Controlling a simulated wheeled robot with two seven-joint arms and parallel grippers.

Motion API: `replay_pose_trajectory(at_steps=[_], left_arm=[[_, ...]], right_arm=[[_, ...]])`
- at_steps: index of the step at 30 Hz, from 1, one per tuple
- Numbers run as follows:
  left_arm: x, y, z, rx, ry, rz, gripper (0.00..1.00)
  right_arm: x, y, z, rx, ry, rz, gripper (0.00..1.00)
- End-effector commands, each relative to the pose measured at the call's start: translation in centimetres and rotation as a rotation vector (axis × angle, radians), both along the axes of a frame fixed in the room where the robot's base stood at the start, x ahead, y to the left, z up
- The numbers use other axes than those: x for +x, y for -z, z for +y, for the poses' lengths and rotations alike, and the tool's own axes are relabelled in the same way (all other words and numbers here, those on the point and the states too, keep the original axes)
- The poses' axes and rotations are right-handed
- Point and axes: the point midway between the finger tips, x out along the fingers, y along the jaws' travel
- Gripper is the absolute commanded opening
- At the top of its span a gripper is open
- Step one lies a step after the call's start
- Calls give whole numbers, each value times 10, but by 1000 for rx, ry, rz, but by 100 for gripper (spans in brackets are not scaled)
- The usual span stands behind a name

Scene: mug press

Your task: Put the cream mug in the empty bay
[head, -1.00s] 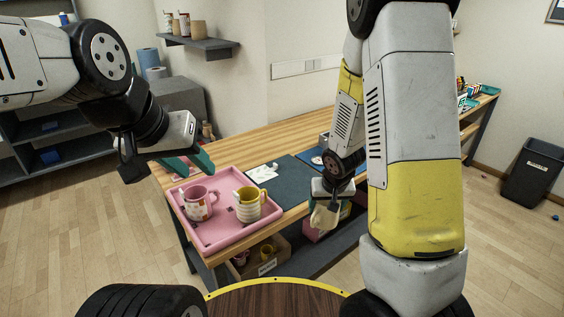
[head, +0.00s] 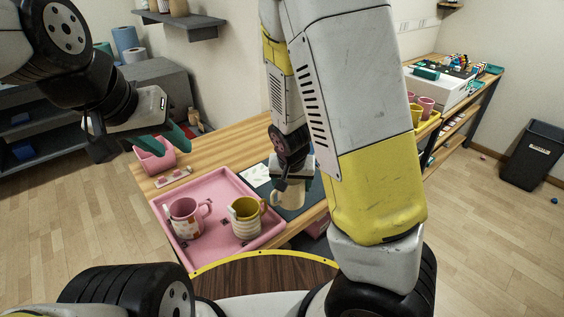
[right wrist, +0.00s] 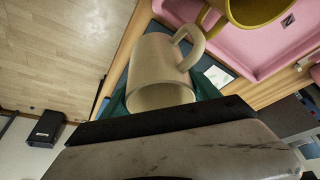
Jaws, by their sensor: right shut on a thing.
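The cream mug (head: 288,196) is in my right gripper (head: 291,183), low over the dark mat on the table, just right of the pink tray (head: 217,182). In the right wrist view the cream mug (right wrist: 158,72) lies between green fingers, its mouth towards the camera and its handle to the upper right. The tray holds a pink patterned mug (head: 184,220) and a striped mug with a yellow inside (head: 246,222). My left gripper (head: 165,142) is open and empty, above the table's left end.
A pink container (head: 155,158) and a small pink strip (head: 174,178) stand left behind the tray. A white card (head: 257,175) lies on the dark mat (head: 313,197). The far right bench carries a white box (head: 440,88) and mugs. A black bin (head: 531,155) stands on the floor.

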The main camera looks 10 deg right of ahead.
Motion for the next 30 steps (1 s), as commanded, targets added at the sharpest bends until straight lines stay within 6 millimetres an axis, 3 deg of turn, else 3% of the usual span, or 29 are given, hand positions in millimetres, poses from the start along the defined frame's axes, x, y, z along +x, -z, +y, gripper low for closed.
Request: replay_pose_trajectory(at_steps=[5, 18, 26, 30], left_arm=[[0, 0, 0, 0, 0, 0, 36], [0, 0, 0, 0, 0, 0, 36], [0, 0, 0, 0, 0, 0, 36], [0, 0, 0, 0, 0, 0, 36]], right_arm=[[31, 2, -4, 2, 7, -4, 12], [138, 13, -11, 1, 5, -2, 12], [157, 17, -11, 1, 1, 0, 12], [156, 35, -11, -1, -1, 2, 12]])
